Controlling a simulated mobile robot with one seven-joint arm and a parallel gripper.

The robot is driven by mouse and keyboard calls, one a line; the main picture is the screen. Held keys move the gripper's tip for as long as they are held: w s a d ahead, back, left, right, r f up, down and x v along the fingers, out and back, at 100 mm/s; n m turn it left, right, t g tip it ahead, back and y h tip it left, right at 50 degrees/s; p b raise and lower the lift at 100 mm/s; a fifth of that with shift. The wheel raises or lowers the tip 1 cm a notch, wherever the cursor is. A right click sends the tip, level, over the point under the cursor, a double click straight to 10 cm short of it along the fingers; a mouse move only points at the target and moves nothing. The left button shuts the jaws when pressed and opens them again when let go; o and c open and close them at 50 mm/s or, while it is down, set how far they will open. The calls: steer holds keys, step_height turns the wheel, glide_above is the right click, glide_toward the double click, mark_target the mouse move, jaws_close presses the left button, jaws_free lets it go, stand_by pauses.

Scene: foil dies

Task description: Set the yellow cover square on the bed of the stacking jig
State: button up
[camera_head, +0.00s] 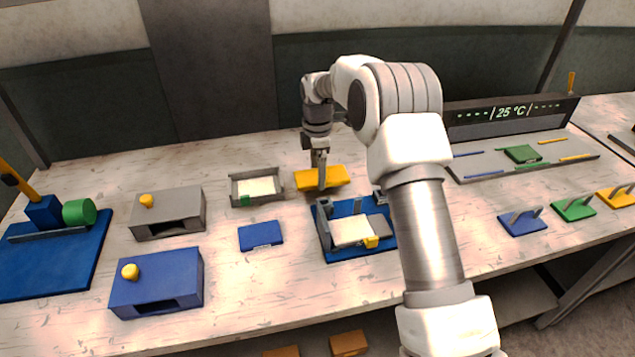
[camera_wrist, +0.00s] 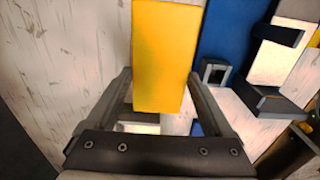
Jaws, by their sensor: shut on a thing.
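The yellow cover (camera_head: 335,177) is a flat slab just behind the stacking jig, apart from its bed. My gripper (camera_head: 321,172) is shut on it from above. The wrist view shows the cover (camera_wrist: 163,45) between the two fingers of my gripper (camera_wrist: 160,80). The stacking jig (camera_head: 330,249) has a blue base, grey stops and a pale bed (camera_head: 349,231), with a small yellow piece at the bed's front right. In the wrist view the jig's blue base (camera_wrist: 226,40) lies right of the cover. My arm hides part of the jig's right side.
A blue plate (camera_head: 260,236) lies left of the jig. A grey tray (camera_head: 235,192) with a pale sheet stands behind it. Grey (camera_head: 168,215) and blue (camera_head: 157,283) boxes with yellow knobs stand farther left. Several handled coloured plates, including a blue one (camera_head: 522,223), lie at the right.

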mark_target(317, 192)
steer(key=shift+a+f, duration=0.1)
steer(key=shift+f, duration=1.95)
steer(key=shift+f, duration=0.25)
steer(key=o, duration=1.2)
steer(key=shift+r, duration=0.1)
steer(key=shift+c, duration=0.2)
